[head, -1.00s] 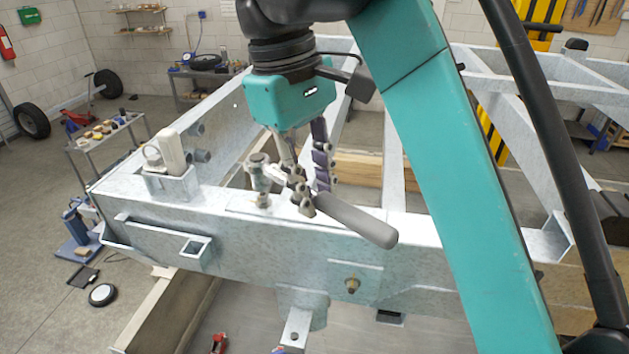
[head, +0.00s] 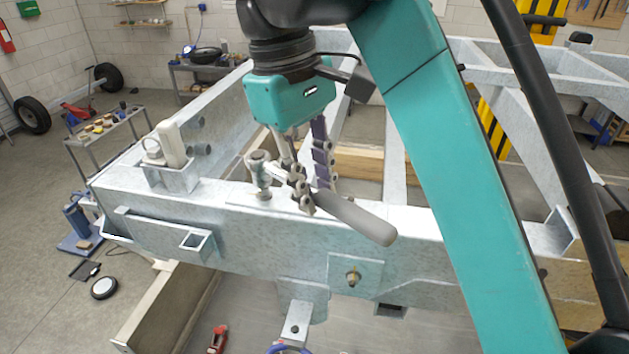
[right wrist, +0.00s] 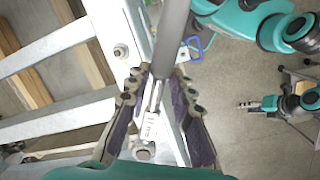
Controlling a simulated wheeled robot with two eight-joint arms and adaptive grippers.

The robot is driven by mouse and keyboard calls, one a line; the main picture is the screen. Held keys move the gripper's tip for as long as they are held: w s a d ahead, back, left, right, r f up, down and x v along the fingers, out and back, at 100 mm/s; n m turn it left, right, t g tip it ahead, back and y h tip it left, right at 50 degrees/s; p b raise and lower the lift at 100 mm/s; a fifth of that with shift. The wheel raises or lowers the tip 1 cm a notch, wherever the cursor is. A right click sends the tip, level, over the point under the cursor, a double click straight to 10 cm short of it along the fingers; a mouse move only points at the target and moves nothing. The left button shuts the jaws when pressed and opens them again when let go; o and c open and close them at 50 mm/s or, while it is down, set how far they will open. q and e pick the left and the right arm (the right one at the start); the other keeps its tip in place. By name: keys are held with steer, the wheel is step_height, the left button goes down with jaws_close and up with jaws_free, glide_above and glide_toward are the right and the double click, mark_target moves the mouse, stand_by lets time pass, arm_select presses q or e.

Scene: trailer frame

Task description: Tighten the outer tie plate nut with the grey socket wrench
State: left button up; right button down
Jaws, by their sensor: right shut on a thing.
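The socket wrench has a thick grey handle (head: 355,218) and a pale metal head (head: 260,172). Its head stands upright over a fastener (head: 264,195) on a flat plate (head: 238,197) on top of the galvanized beam; I cannot tell how fully it is seated. My right gripper (head: 302,190) is shut on the wrench between head and handle. In the right wrist view the handle (right wrist: 172,40) runs upward between the fingers (right wrist: 160,105). My left gripper (right wrist: 246,105) shows small at the right there; its opening is unclear.
A brass-coloured nut (head: 352,278) sits on a square plate on the beam's front face. A bracket with a pale block (head: 172,150) stands on the beam left of the wrench. Another bolt (right wrist: 120,51) shows in the right wrist view. Timber (head: 360,160) lies behind the beam.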

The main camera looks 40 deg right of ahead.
steer(key=shift+f, duration=0.2)
steer(key=shift+d+f+b, duration=0.1)
steer(key=shift+f+b, duration=0.15)
steer(key=shift+b, duration=0.05)
steer(key=shift+f, duration=0.35)
steer(key=shift+f+b, duration=0.35)
steer(key=shift+b, duration=0.1)
